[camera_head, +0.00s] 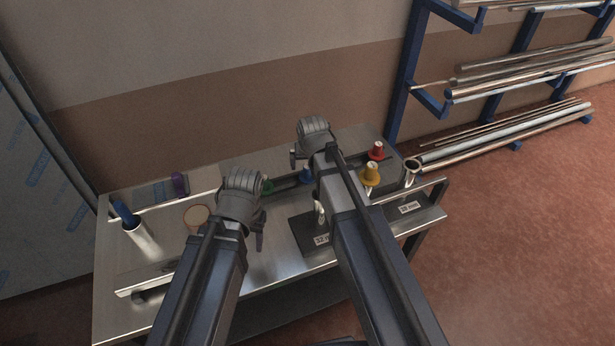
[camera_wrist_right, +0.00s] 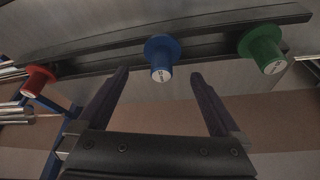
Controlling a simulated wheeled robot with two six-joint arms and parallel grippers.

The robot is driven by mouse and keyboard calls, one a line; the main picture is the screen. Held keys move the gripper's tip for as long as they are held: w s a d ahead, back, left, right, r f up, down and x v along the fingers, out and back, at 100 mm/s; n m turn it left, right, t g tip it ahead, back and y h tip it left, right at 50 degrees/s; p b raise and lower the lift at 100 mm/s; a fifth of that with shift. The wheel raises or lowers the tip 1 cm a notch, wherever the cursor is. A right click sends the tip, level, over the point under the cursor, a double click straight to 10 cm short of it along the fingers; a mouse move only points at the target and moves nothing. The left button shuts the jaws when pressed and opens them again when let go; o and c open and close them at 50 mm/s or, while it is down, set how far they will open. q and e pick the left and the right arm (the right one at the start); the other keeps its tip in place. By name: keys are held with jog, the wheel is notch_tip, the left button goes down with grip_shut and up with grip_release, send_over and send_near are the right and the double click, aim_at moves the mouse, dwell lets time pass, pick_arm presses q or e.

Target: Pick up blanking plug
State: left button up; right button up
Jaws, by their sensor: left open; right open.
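Several coloured flanged plugs stand along a dark rail on the metal bench. In the right wrist view the blue plug (camera_wrist_right: 162,58) is beyond and between the fingertips of my right gripper (camera_wrist_right: 160,76), which is open and empty. The green plug (camera_wrist_right: 262,50) is right of it and the red plug (camera_wrist_right: 38,80) left. My left gripper (camera_head: 259,230) is open over the bench.
A pale tube (camera_head: 141,238) holds something blue. Short metal tubes stand at labelled dark pads (camera_head: 300,230), one an open tube (camera_head: 411,168). A blue pipe rack (camera_head: 402,75) stands at the right.

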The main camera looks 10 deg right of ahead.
aim_at(308, 168)
pick_arm(q)
notch_tip(308, 168, down, 4)
jog(key=b, duration=0.4)
jog(key=shift+f, duration=0.15)
pick_arm(e)
jog(key=x, duration=0.4)
jog(key=shift+s+a+f, duration=0.1)
jog(key=shift+s+f, duration=0.15)
pick_arm(q)
jog(key=shift+f+b, duration=0.3)
jog(key=shift+f, duration=0.05)
pick_arm(e)
jog(key=shift+w+f, duration=0.2)
jog(key=shift+f, duration=0.2)
pick_arm(q)
jog(key=shift+r, duration=0.1)
pick_arm(e)
jog(key=shift+r, duration=0.1)
jog(key=c, duration=1.4)
pick_arm(q)
jog(key=shift+r, duration=0.1)
pick_arm(e)
jog(key=shift+r, duration=0.1)
notch_tip(308, 168, up, 10)
jog(key=p, duration=1)
pick_arm(q)
notch_tip(308, 168, up, 10)
jog(key=shift+p, duration=0.3)
pick_arm(e)
jog(key=shift+r, duration=0.1)
